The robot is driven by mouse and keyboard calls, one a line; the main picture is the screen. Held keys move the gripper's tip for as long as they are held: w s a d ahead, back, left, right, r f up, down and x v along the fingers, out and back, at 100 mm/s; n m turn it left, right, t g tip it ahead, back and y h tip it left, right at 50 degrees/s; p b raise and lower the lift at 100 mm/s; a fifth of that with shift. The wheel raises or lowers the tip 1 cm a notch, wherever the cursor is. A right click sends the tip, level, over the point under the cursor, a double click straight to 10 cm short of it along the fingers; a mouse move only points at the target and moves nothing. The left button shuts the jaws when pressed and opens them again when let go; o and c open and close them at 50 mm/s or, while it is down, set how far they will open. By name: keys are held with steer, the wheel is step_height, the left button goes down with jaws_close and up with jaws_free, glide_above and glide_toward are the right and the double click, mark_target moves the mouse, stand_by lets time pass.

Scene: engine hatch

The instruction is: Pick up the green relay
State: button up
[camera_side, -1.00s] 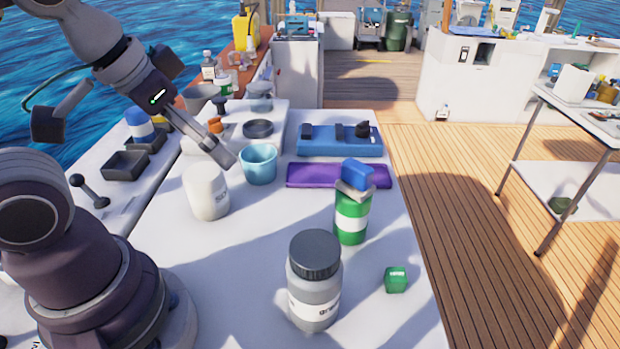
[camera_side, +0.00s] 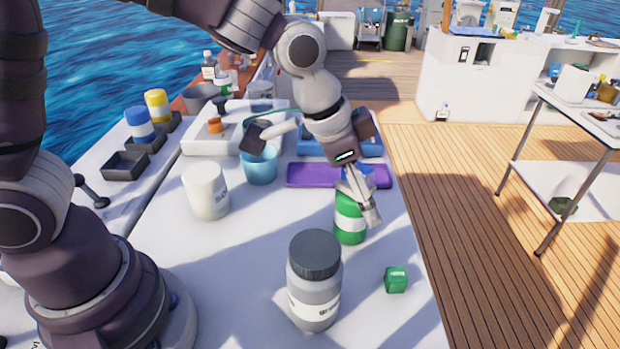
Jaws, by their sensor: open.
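The green relay (camera_side: 396,280) is a small green cube with a pale label on its top edge. It sits on the white table near the front right edge. My gripper (camera_side: 372,218) is open and points down, above and behind the relay to its upper left in the picture. It appears in front of the green and white can (camera_side: 349,222) and hides part of it. I cannot tell whether the gripper touches the can. The relay is in full view and apart from the gripper.
A grey jar (camera_side: 314,285) with a dark lid stands left of the relay. A white cup (camera_side: 206,190), a blue cup (camera_side: 261,166) and a purple mat (camera_side: 308,175) lie farther back.

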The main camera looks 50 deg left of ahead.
steer(key=m, duration=0.2)
glide_toward(399, 274)
steer(key=shift+g+h, duration=0.3)
steer(key=x, duration=1)
steer(key=shift+w+a+f, duration=0.2)
steer(key=shift+w+f, duration=0.1)
steer(key=shift+w, duration=0.1)
jaws_close()
